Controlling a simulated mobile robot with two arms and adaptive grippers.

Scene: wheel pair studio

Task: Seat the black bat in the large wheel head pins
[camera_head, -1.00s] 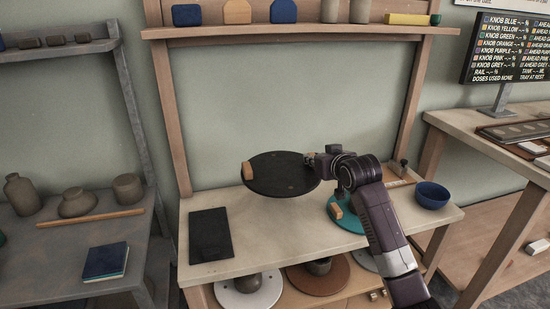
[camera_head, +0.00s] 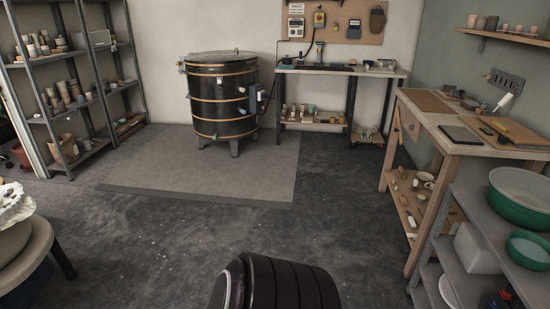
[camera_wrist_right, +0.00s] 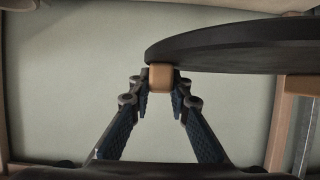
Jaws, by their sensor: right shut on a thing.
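The black bat (camera_wrist_right: 245,48) shows only in the right wrist view, as a thin dark disc seen nearly edge-on at the upper right. A small tan wooden block (camera_wrist_right: 160,77) sits at its near left edge. My right gripper (camera_wrist_right: 160,92) is shut on this block, one finger on each side, and the bat extends to the right beyond it. Whether anything touches the bat from below cannot be told. The large wheel head and its pins are in neither current view. My left gripper is not in view.
The head view faces a dark banded kiln (camera_head: 222,98) on a grey floor slab (camera_head: 160,172). Shelving (camera_head: 62,110) stands left, a bench (camera_head: 340,72) behind, and a wooden worktable (camera_head: 480,146) right, with green basins (camera_head: 521,193) nearer. The middle floor is open.

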